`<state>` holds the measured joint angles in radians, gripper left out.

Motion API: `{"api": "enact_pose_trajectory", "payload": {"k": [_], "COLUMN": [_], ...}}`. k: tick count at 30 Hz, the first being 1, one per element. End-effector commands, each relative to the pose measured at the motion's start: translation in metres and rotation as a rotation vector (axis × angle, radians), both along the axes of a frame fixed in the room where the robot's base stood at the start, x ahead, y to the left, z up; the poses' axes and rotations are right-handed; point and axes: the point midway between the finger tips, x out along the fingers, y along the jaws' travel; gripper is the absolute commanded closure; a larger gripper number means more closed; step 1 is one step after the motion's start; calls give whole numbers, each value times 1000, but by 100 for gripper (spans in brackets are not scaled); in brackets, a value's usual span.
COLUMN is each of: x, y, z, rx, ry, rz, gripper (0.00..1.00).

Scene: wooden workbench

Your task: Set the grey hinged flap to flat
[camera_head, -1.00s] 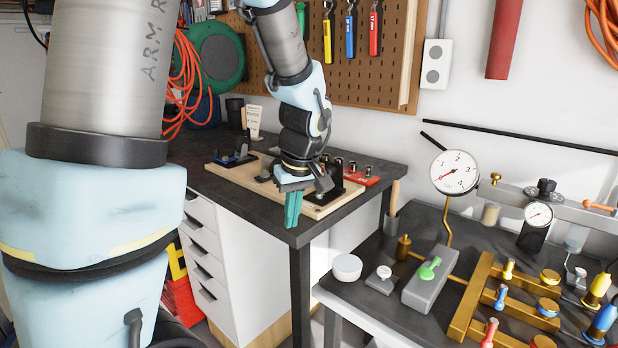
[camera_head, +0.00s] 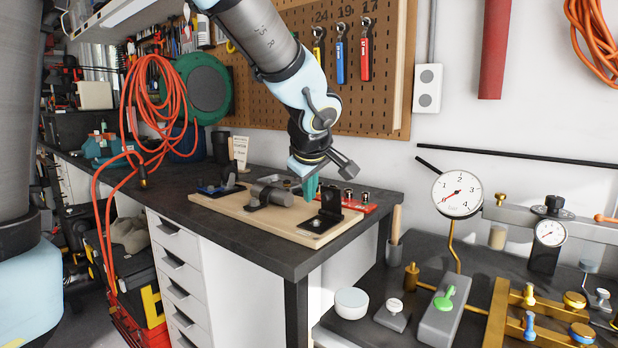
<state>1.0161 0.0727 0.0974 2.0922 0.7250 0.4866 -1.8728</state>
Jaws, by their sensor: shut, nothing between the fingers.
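A pale wooden board (camera_head: 240,208) on the dark bench carries several small fixtures. A grey rounded piece (camera_head: 268,192) on a dark mount sits mid-board and looks most like the grey hinged flap; its hinge and exact angle are too small to tell. At the board's right end a black upright plate (camera_head: 331,199) stands by a flat base (camera_head: 318,224).
A blue fixture (camera_head: 220,187) sits at the board's left end. A red strip (camera_head: 358,204) with several metal pieces lies behind right. A pegboard (camera_head: 285,95) stands behind. A lower table (camera_head: 375,340) with a gauge (camera_head: 457,193) is at right. The bench front is clear.

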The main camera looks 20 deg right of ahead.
Motion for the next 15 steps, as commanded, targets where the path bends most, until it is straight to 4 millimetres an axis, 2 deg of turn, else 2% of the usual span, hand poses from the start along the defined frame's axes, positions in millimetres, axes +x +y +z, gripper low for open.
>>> {"api": "enact_pose_trajectory", "payload": {"k": [5,9,15], "x": [22,32,40], "y": [-8,-26,-41], "z": [-30,-24,-24], "rx": [6,2,1], "ry": [2,1,0], "rz": [-1,-1,0], "gripper": [100,100,100]}}
